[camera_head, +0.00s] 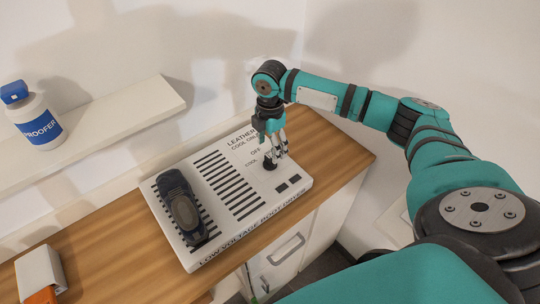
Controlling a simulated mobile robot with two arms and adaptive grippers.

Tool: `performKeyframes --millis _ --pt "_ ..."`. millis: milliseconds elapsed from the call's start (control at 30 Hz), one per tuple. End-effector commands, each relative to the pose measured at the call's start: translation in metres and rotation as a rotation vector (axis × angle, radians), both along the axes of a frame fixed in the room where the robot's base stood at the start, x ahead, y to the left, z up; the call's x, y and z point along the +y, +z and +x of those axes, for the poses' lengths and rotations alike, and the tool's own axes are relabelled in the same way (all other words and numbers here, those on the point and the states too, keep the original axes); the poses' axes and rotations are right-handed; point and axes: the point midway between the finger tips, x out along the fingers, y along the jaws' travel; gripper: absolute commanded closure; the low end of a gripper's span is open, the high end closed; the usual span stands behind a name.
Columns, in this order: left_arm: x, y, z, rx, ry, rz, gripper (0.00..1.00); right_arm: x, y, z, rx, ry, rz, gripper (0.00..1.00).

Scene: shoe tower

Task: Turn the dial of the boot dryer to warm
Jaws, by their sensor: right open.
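The boot dryer (225,232) is a flat white box with black slotted vents, lying on a wooden counter. Its dial (270,163) is a small black knob at the right part of the panel, near the words "OFF" and "COOL". My right gripper (277,155) is open and points down over the dial, with its fingertips close around or beside it; I cannot tell if they touch it. The gripper and its shadow hide part of the dial's lettering, and I cannot read the "warm" mark. My left gripper is not in view.
A white proofer bottle with a blue cap (38,117) stands on the white wall shelf (120,118). A white and orange box (40,272) is at the lower left. The wooden counter (130,262) is bare in front.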

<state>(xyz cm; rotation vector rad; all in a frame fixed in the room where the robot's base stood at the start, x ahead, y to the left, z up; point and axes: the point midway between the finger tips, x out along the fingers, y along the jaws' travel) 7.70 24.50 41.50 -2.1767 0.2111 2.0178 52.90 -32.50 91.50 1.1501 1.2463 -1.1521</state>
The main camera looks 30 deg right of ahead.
Motion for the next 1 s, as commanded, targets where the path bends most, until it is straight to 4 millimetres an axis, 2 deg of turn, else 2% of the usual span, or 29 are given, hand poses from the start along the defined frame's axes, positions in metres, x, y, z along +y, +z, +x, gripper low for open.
performKeyframes --millis 33,100,200,400,567,700,1000 --pt "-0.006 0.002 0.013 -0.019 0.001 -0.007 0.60 0.000 -0.011 -0.001 0.004 -0.001 0.000 0.35" --pt "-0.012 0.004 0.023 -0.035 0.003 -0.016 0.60 0.000 -0.023 -0.001 0.003 0.000 0.001 0.35" --pt "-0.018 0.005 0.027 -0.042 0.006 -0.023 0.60 0.000 -0.037 0.000 0.002 0.000 0.000 0.35" --pt "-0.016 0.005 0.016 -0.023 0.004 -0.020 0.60 0.000 -0.052 0.000 0.000 0.000 0.001 0.35" --pt "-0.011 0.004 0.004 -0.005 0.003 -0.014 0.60 0.000 -0.054 0.000 -0.001 0.000 0.000 0.35" --pt "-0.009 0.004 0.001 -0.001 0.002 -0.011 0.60 0.000 -0.054 0.000 -0.001 0.000 0.000 0.36" --pt "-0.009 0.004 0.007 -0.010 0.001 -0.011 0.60 0.000 -0.053 0.000 -0.001 0.000 0.000 0.75"
